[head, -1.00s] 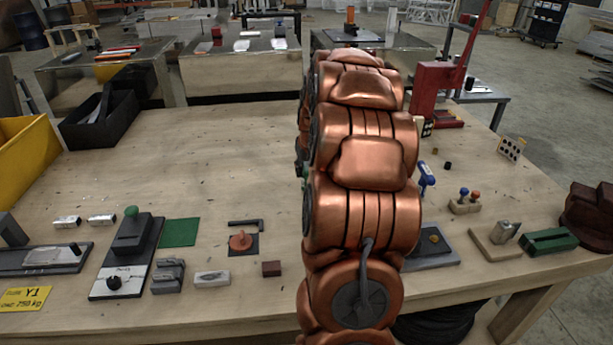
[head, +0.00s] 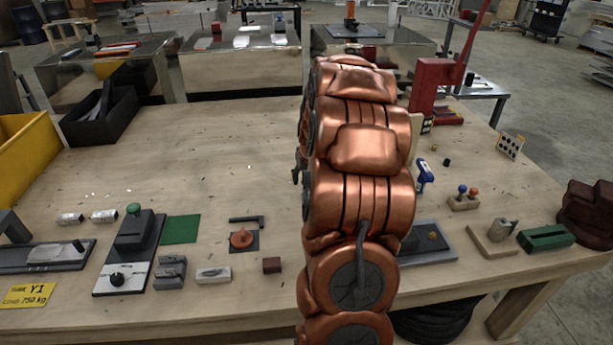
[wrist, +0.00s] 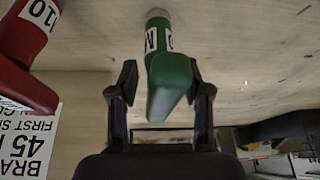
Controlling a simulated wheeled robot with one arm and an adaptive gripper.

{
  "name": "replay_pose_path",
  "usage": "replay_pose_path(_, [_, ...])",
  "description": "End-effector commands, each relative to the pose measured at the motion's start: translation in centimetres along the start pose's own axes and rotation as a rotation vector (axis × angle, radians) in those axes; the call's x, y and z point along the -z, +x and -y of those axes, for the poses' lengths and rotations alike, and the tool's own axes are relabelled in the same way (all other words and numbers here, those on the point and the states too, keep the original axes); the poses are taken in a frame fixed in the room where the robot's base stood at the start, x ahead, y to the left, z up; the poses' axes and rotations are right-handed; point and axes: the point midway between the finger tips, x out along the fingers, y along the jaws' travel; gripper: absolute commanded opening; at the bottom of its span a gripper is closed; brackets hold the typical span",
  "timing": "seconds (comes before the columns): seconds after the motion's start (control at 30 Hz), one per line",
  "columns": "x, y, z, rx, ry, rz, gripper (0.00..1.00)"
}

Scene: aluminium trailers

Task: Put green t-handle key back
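The green t-handle key (wrist: 172,80) is in the middle of the wrist view, with a white lettered label and a grey end against a pale wooden surface. My gripper (wrist: 163,88) has its two dark fingers apart, one on each side of the green handle. A gap shows on the left of the handle; the right finger is close to it, and I cannot tell whether it touches. In the head view my copper arm hides the green key and most of the gripper.
A red handle (wrist: 28,70) marked 10 is left of the green key, above a printed sheet (wrist: 25,145). In the head view, a blue handle (head: 424,177) stands right of my arm, near a red press (head: 428,85). The table's left middle (head: 200,150) is mostly clear.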

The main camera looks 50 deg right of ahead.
Motion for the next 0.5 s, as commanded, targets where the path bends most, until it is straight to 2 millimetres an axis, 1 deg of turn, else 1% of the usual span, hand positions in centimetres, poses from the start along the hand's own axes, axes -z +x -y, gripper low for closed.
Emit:
replay_pose_path(0.3, [0.0, -0.1, 0.0, 0.0, 0.0, 0.0, 0.54])
replay_pose_path(0.43, [0.1, -0.5, 0.0, 0.0, 0.0, -0.001, 0.54])
replay_pose_path(0.5, [0.2, -1.0, 0.0, -0.001, 0.0, -0.004, 0.54])
